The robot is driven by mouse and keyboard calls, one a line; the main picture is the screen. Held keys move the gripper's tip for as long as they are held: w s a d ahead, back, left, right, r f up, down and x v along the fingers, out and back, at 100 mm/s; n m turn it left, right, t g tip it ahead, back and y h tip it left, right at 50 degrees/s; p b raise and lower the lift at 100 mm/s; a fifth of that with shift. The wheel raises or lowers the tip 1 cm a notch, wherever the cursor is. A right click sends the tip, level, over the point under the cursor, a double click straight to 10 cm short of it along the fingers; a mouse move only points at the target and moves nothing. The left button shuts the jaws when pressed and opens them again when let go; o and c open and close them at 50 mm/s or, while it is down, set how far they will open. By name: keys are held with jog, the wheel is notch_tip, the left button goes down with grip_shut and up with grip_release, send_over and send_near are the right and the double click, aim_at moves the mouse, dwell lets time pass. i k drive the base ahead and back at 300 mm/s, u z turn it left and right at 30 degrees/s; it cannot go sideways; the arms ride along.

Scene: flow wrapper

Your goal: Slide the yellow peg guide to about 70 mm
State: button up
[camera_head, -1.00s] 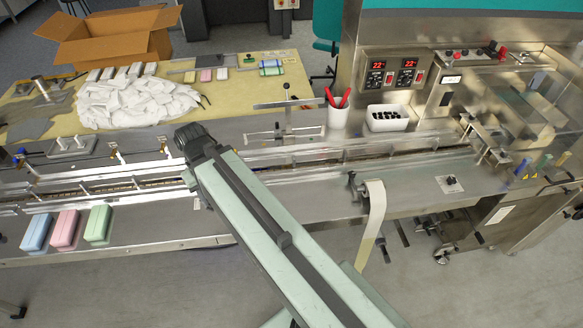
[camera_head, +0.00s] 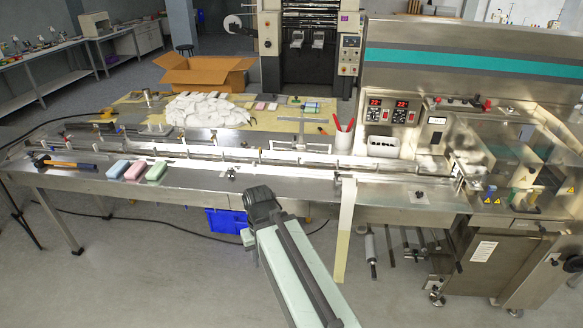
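Small coloured uprights stand on the wrapper's deck at the right. A yellow one (camera_head: 517,196) may be the yellow peg guide, but it is too small to tell, and no scale reading is legible. A blue one (camera_head: 491,193) stands to its left. My arm comes up from the bottom middle and ends in a dark joint in front of the table, well left of these uprights. My gripper itself is not visible.
The long steel conveyor table (camera_head: 215,186) crosses the view. Blue, pink and green blocks (camera_head: 135,170) and a hammer (camera_head: 70,164) lie at its left. A paper strip (camera_head: 345,225) hangs from the front edge. A white cup (camera_head: 344,140) stands behind. Floor in front is open.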

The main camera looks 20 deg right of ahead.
aim_at(243, 151)
jog(key=z, duration=0.6)
jog(key=i, duration=0.95)
jog(key=k, duration=0.5)
jog(key=u, duration=0.6)
jog(key=i, duration=1.65)
jog(key=z, duration=0.45)
